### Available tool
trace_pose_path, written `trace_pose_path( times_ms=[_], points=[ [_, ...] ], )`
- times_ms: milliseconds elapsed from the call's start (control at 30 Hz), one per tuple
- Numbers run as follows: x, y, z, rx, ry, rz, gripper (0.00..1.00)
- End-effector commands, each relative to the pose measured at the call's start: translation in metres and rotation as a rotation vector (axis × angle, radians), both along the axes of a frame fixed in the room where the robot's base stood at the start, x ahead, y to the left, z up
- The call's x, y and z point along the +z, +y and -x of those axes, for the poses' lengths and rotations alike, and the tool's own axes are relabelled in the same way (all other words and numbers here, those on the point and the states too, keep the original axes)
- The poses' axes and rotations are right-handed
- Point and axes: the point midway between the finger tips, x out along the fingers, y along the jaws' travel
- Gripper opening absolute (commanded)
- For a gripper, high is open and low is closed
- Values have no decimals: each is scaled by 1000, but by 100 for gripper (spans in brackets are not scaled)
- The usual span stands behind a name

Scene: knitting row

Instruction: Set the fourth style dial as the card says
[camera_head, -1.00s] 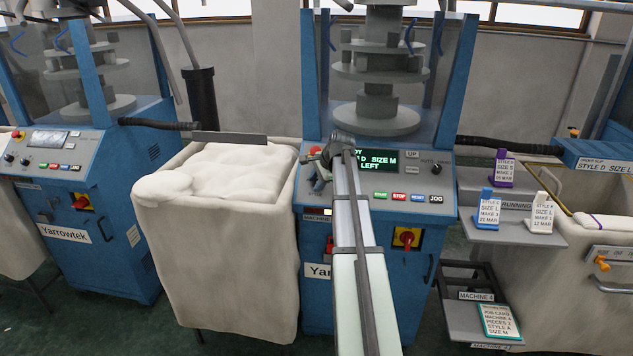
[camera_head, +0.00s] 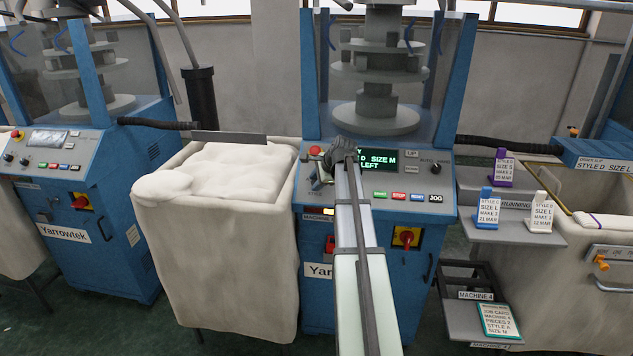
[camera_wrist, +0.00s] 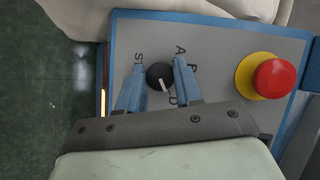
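The style dial (camera_wrist: 160,77) is a black round knob with a white pointer in the wrist view. Its pointer slants toward the letter D; A, B and S also show around it. My gripper (camera_wrist: 160,66) has one blue finger on each side of the knob, very close to it. I cannot tell whether both fingers press on it. The panel screen (camera_head: 379,160) reads D SIZE M. The job card (camera_head: 498,321) reads machine 4, style A, size M.
A red emergency button (camera_wrist: 274,78) on a yellow ring stands right of the dial. Coloured buttons (camera_head: 398,196) and a black knob (camera_head: 436,168) sit farther right. A white fabric bin (camera_head: 222,240) stands left of the machine. Tagged cards (camera_head: 488,209) stand on a shelf at right.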

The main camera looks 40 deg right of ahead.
Motion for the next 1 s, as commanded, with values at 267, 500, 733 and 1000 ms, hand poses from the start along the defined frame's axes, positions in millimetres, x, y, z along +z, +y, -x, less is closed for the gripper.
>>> trace_pose_path(
  times_ms=[267, 500, 733, 1000],
  points=[
    [0, 0, 0, 0, 1, 0, 60],
    [0, 0, 0, 0, 1, 0, 60],
    [15, 0, 12, 0, 0, 0, 60],
    [55, -2, 44, -1, -1, 1, 60]
  ],
)
